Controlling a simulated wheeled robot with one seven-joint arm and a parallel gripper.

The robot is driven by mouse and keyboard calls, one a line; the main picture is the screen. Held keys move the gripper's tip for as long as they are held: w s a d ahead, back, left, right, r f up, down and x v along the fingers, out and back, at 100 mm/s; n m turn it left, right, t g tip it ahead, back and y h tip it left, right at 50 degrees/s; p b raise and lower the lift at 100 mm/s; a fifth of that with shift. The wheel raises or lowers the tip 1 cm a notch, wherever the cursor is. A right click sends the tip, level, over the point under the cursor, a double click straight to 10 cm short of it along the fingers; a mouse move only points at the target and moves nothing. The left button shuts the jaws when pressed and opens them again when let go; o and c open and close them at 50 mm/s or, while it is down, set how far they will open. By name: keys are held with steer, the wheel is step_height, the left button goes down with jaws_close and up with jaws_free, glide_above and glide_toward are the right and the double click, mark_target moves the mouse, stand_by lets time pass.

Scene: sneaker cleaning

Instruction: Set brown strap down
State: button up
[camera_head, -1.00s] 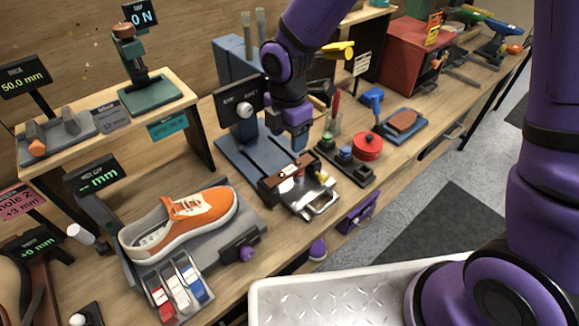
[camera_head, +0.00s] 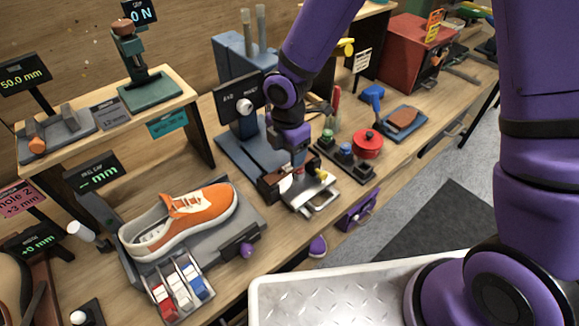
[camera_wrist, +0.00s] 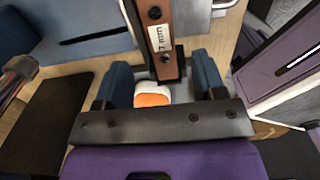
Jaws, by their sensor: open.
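The brown strap (camera_wrist: 160,28) carries a white "7 mm" label and lies between my fingers in the wrist view, with a gap on each side. My gripper (camera_wrist: 162,82) is open around the strap's end, its two blue fingers apart. An orange and white piece (camera_wrist: 152,95) shows between the fingers, close to the strap's end. In the head view my gripper (camera_head: 298,160) points down just above a brown block (camera_head: 272,184) and a metal tray fixture (camera_head: 312,193). The strap itself is hard to make out there, partly hidden by my gripper.
An orange sneaker (camera_head: 205,210) sits on a grey stand to the left. A blue press (camera_head: 238,125) stands behind my gripper. A red round pot (camera_head: 368,144) and a row of knobs (camera_head: 345,155) are close on the right. A white tray (camera_head: 330,290) is in front.

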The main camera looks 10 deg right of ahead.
mark_target(289, 167)
steer(key=shift+d+f, duration=0.2)
steer(key=shift+f, duration=2.05)
steer(key=c, duration=1.1)
steer(key=shift+r, duration=0.15)
